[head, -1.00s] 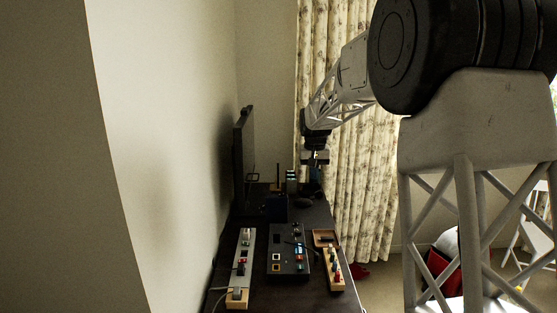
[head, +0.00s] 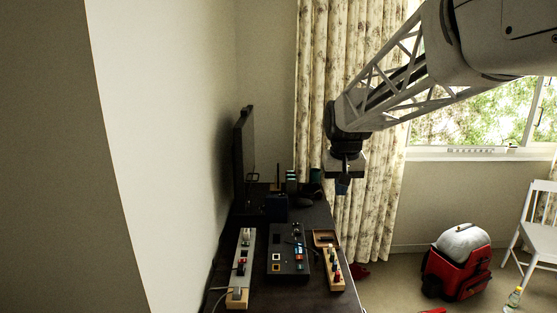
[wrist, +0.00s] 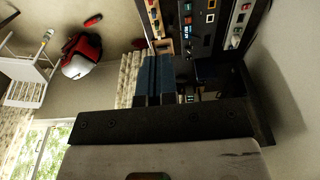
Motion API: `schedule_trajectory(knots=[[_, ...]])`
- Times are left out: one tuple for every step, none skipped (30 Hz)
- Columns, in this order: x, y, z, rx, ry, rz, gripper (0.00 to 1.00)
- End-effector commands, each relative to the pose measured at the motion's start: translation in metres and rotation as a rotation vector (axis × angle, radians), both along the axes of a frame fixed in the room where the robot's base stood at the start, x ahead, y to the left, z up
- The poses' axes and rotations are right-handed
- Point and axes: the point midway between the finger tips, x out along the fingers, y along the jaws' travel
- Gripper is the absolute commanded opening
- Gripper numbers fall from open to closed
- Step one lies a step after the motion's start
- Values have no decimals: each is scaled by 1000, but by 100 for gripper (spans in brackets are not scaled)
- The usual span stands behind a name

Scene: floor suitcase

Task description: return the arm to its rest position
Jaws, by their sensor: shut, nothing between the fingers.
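My gripper (head: 342,187) hangs at the end of my arm, above and to the right of the back part of the dark desk (head: 318,290). It points down and is clear of everything on the desk. In the wrist view its blue fingers (wrist: 153,80) are together with nothing between them. My arm reaches in from the upper right of the head view.
On the desk stand a black panel (head: 288,262), a grey strip (head: 241,262), a wooden tray (head: 325,239) and a monitor (head: 244,150). A patterned curtain (head: 375,215) hangs behind. A red suitcase-like bag (head: 458,272), a bottle (head: 514,297) and a white chair (head: 540,230) are at right.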

Motion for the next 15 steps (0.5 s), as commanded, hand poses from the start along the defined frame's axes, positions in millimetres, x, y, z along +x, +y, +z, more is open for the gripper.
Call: schedule_trajectory(knots=[[-14, -2, 2, 0, -4, -1, 0], [-21, -3, 2, 0, -6, -1, 0], [-31, -4, 2, 1, -9, -1, 0], [-38, -5, 2, 1, -11, -1, 0], [-46, -6, 2, 1, -13, -1, 0], [-55, -7, 2, 1, -16, -2, 0], [-63, -8, 1, 1, -18, -2, 0], [-70, -8, 1, 1, -19, -2, 0], [-80, -9, 1, 1, -23, -3, 0], [-87, -10, 0, 2, -24, -2, 0], [-94, -11, -1, 2, -27, -2, 0], [-104, -12, -2, 2, -29, -2, 0], [-111, -12, -3, 2, -31, -3, 0], [-118, -13, -3, 2, -33, -3, 0], [-128, -14, -5, 2, -35, -3, 0]])
